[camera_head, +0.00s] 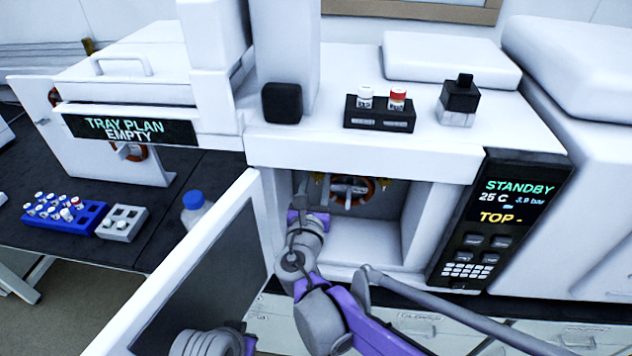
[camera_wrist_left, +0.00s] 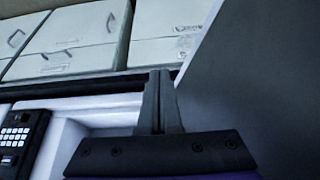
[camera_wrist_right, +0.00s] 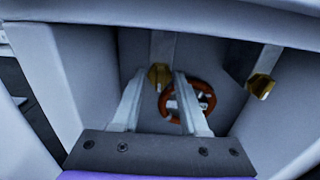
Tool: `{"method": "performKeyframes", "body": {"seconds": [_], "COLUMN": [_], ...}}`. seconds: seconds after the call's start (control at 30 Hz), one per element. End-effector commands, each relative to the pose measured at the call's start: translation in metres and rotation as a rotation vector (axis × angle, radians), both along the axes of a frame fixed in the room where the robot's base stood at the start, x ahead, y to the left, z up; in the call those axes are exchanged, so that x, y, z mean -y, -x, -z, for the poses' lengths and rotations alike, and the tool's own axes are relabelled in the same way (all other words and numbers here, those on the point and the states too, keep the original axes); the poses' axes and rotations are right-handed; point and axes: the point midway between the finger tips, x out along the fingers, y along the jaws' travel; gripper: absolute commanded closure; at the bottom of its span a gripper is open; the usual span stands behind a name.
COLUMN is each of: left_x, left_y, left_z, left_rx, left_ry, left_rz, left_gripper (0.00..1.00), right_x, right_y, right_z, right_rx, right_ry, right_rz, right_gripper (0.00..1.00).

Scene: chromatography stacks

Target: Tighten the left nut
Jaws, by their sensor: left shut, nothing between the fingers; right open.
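The open oven compartment (camera_head: 418,225) holds an orange-brown coil (camera_head: 352,191) and two brass nuts near its ceiling. The left nut (camera_wrist_right: 159,77) hangs under a pale vertical fitting in the right wrist view. It lies between the fingertips of my right gripper (camera_wrist_right: 160,73) in that picture; I cannot tell if they touch it. The right nut (camera_wrist_right: 262,87) is to the right, clear of the fingers. In the head view my right gripper reaches into the compartment's left side. My left gripper (camera_wrist_left: 160,74) is shut and empty by the open door's dark panel (camera_wrist_left: 265,80).
The white oven door (camera_head: 247,195) stands open at the left. A control panel (camera_head: 500,225) reads STANDBY and TOP. A black vial holder (camera_head: 380,116) stands on top. A blue vial rack (camera_head: 88,224) and blue-capped bottle (camera_head: 195,208) stand on the dark bench.

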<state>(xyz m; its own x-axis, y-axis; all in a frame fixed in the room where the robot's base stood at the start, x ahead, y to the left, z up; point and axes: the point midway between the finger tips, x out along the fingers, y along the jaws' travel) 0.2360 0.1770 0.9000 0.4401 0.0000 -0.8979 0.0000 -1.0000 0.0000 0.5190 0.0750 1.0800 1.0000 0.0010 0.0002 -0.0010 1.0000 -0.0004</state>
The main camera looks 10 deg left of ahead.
Motion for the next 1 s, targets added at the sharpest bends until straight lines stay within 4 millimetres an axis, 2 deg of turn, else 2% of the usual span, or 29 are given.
{"method": "performKeyframes", "body": {"seconds": [0.17, 0.4, 0.43, 1.0], "left_x": [0.0000, 0.0000, 0.0000, 0.0000], "left_y": [0.0000, 0.0000, 0.0000, -0.0006], "left_z": [0.0001, 0.0001, 0.0001, -0.0023], "left_rx": [0.000, 0.000, 0.000, 0.001], "left_ry": [0.000, 0.000, 0.000, 0.000], "left_rz": [0.000, 0.000, 0.000, 0.000], "left_gripper": [1.00, 1.00, 1.00, 1.00], "right_x": [0.0001, 0.0002, 0.0002, 0.0005], "right_y": [0.0000, 0.0001, 0.0002, 0.0001], "right_z": [0.0001, 0.0001, 0.0001, -0.0003], "right_rx": [0.000, 0.000, 0.000, 0.000], "right_ry": [0.000, 0.000, 0.000, -0.058], "right_rz": [0.000, 0.001, 0.001, 0.001], "right_gripper": [0.56, 0.98, 1.00, 1.00]}}
